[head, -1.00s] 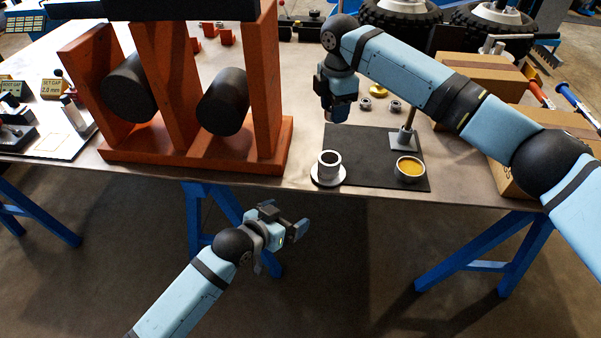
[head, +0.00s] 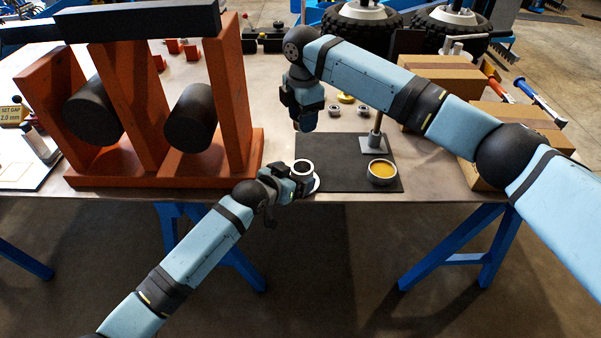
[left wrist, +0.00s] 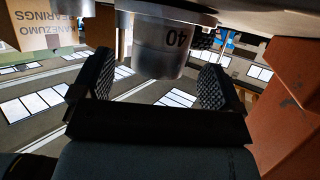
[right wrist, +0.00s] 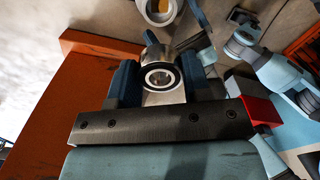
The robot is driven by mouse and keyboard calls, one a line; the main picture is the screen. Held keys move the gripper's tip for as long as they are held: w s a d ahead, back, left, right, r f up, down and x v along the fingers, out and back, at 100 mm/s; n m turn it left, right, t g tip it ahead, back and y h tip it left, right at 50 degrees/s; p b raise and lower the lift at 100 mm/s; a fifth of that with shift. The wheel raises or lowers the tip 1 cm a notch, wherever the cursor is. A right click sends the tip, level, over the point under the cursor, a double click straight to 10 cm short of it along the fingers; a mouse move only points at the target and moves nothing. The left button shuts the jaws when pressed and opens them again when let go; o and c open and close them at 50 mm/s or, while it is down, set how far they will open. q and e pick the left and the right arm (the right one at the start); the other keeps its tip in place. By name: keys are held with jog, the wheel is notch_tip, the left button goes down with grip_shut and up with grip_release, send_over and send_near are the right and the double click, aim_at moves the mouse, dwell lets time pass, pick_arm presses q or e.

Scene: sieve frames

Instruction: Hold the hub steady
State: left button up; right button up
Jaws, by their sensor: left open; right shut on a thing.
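The hub (head: 303,167) is a short hollow metal cylinder on a round flange, at the front left of the dark mat (head: 345,183). My left gripper (head: 297,183) is at the table's front edge beside it. In the left wrist view the hub (left wrist: 160,50), marked "40", stands between the open fingers, with gaps visible on both sides. My right gripper (head: 307,118) is above the mat, behind and higher than the hub. In the right wrist view it is shut on a bearing (right wrist: 160,78), a metal ring with a dark inner band. The hub's open ring (right wrist: 160,10) shows beyond it.
A round dish of yellow stuff (head: 381,172) and a post on a square base (head: 373,145) stand on the mat's right. Small bearings (head: 363,110) lie behind. An orange frame with black rollers (head: 190,118) stands left. Cardboard boxes (head: 455,95) stand right.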

aim_at(295, 175)
pick_arm(q)
jog(key=shift+x, duration=2)
jog(key=c, duration=1.3)
jog(key=c, duration=0.3)
pick_arm(e)
jog(key=shift+f+n, duration=1)
jog(key=shift+f, duration=0.95)
jog(key=shift+f+n, duration=1)
jog(key=shift+f, duration=0.9)
jog(key=shift+f+n, duration=1)
jog(key=shift+f, duration=0.95)
